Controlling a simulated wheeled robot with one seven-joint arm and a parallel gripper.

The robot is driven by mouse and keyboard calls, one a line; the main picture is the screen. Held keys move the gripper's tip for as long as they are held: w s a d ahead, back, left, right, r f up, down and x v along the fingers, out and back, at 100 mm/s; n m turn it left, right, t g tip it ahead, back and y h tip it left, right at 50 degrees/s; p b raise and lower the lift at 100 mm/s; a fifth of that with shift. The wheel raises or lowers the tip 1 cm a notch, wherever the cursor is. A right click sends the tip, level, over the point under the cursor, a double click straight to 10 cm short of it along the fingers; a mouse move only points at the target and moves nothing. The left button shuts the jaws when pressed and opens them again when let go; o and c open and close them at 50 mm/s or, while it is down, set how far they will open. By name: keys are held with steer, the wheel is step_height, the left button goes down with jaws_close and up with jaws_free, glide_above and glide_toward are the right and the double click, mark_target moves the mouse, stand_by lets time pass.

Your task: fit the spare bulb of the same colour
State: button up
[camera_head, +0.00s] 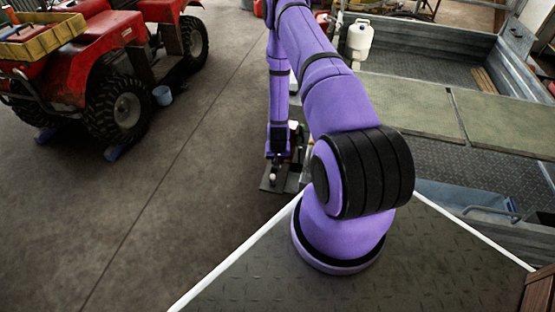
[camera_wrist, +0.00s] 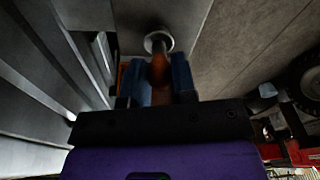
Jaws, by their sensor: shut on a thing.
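My gripper (camera_wrist: 158,84) shows in the wrist view with its two blue fingers closed around an amber-orange bulb (camera_wrist: 160,70). A round pale metal ring (camera_wrist: 158,40) lies right at the bulb's far end. I cannot tell whether it is part of the bulb or a separate socket. In the head view my gripper (camera_head: 276,160) points down beside the trailer, over a dark plate (camera_head: 270,186). A small pale tip shows below it, and the bulb's colour cannot be made out there. Another orange patch (camera_wrist: 122,75) shows left of the fingers, partly hidden.
A grey metal trailer (camera_head: 490,52) with greenish boards stands at the right, with a white jug (camera_head: 360,38) on it. The concrete floor between is clear.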

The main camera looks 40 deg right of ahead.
steer(key=shift+f, duration=0.6)
stand_by(0.3)
steer(key=o, duration=1.3)
steer(key=shift+r, duration=0.1)
steer(key=shift+r, duration=4.35)
